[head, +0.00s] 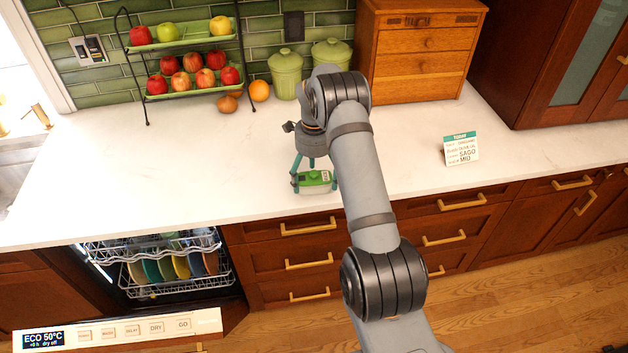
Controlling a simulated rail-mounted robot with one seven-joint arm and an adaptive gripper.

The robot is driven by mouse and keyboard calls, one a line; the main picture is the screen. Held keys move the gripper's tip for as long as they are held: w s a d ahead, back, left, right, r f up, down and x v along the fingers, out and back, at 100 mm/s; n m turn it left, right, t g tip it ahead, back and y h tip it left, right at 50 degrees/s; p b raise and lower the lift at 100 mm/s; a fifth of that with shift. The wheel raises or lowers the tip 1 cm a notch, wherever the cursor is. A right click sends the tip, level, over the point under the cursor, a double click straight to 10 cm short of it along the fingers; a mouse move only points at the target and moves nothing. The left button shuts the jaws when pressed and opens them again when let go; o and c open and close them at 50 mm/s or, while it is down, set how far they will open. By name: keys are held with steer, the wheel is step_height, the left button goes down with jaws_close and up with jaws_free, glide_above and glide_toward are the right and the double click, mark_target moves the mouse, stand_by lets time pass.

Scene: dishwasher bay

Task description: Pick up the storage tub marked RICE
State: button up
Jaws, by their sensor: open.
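A small pale tub with a green lid (318,179) stands on the counter near its front edge, in the middle of the head view. I cannot read any RICE marking on it. My gripper (313,176) points down over this tub, with its teal fingers open. One finger shows at the tub's left side and one near its right end. I cannot tell whether the fingers touch it. My arm hides part of the counter to the right of the tub.
Two green lidded canisters (286,76) stand behind my arm, next to an orange (259,90) and a fruit rack (190,62). A wooden drawer box (418,62) stands at the back. A card (461,149) stands right. The dishwasher (170,270) is open below left. The left counter is clear.

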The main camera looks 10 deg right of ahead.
step_height(320, 180, down, 2)
steer(key=c, duration=1.5)
steer(key=shift+c, duration=0.4)
